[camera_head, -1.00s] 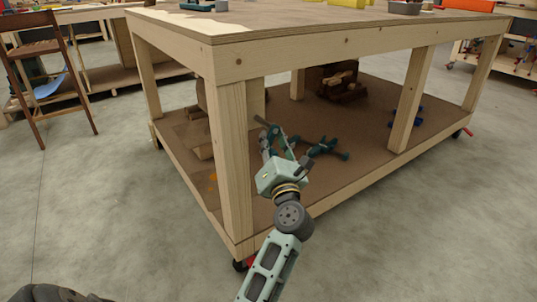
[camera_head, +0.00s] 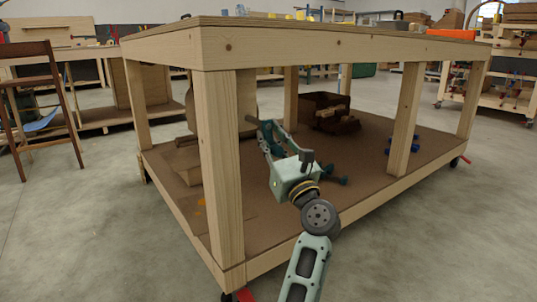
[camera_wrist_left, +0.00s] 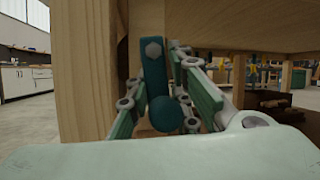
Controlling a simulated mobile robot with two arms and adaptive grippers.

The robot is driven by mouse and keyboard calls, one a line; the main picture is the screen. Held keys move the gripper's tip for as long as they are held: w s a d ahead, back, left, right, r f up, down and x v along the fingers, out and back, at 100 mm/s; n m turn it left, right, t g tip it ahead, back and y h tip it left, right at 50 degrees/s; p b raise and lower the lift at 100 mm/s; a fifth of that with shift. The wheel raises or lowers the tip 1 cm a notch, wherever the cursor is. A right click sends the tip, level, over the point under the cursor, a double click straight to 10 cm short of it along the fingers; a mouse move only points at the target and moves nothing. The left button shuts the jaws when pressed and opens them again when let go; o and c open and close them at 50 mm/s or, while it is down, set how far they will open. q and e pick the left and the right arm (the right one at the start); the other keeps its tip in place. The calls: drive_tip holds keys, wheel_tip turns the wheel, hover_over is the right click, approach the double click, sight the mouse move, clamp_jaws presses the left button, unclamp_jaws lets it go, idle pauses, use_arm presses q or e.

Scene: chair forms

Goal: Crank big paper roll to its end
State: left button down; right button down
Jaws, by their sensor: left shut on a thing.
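My left gripper (camera_head: 268,135) reaches under the wooden table beside its near leg. In the left wrist view its green-padded fingers (camera_wrist_left: 165,88) are closed around the round dark teal knob of a crank handle (camera_wrist_left: 154,62). The crank arm stands nearly upright above the knob, with a grey hex bolt at its top. A tan upright shape (camera_head: 246,92) shows behind the near leg in the head view. It may be the big paper roll, but the leg hides most of it and I cannot tell. My right gripper is not in view.
The wooden table (camera_head: 330,45) has a near leg (camera_head: 220,150) close to my left gripper and a low brown shelf (camera_head: 300,215). A dark brown box (camera_head: 325,108) and blue items (camera_head: 390,146) stand on the shelf. A wooden chair (camera_head: 40,95) is at left.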

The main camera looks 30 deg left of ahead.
use_arm(q)
drive_tip(key=shift+s+a+f+n+g+b, duration=0.15)
drive_tip(key=shift+a+n+g+b, duration=0.1)
drive_tip(key=shift+n+g+b, duration=0.35)
drive_tip(key=c, duration=1.8)
unclamp_jaws()
drive_tip(key=shift+s, duration=0.1)
drive_tip(key=shift+o, duration=0.2)
drive_tip(key=shift+d, duration=0.1)
drive_tip(key=shift+w+r, duration=0.2)
drive_tip(key=shift+r, duration=0.3)
wheel_tip(320, 180, up, 9)
drive_tip(key=shift+r, duration=0.15)
